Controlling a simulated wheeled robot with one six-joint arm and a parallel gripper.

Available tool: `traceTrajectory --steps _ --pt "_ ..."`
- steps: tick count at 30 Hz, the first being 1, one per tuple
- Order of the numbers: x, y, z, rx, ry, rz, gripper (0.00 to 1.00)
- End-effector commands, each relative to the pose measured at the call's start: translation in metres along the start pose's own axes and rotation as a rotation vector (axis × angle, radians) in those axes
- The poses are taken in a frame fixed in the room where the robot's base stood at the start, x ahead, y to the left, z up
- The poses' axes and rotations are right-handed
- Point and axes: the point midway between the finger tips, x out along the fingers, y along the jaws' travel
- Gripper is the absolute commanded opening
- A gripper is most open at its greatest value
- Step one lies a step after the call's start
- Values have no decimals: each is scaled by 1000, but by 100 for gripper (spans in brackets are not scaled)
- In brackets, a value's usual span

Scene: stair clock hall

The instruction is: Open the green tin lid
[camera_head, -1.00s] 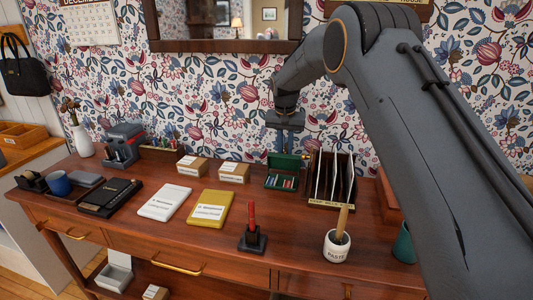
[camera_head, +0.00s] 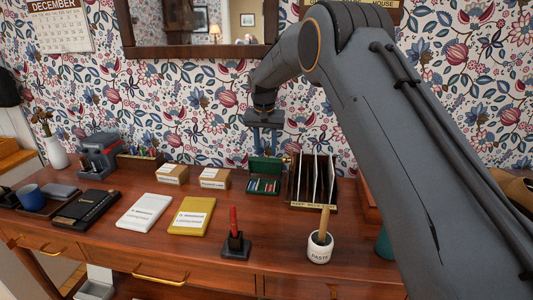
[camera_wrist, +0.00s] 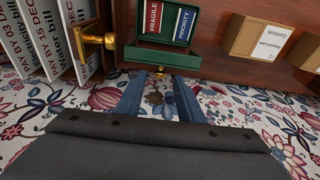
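The green tin (camera_head: 263,186) stands at the back of the wooden desk with several small coloured, labelled items inside. Its green lid (camera_head: 266,166) is open and stands up at the rear. In the wrist view the tin (camera_wrist: 199,30) is at the top, with labels reading FRAGILE and PRIORITY inside. The lid (camera_wrist: 165,58) runs below it, with a small brass catch at its edge. My gripper (camera_head: 266,150) is just above the raised lid. Its two blue fingers (camera_wrist: 157,84) are apart with nothing between them, close to the lid's edge; contact cannot be told.
A letter rack (camera_head: 299,205) with upright cards stands right of the tin, and a brass fitting (camera_wrist: 98,40) is close to my fingers. Cardboard boxes (camera_head: 214,179) are to the left. A paste pot (camera_head: 319,250) and a red-handled stamp (camera_head: 236,245) stand in front.

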Motion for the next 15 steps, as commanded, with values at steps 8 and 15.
traceTrajectory --steps 8,15 --pt "-44 0 -1 1 1 -1 35" --pt "-57 1 0 1 -1 0 35"
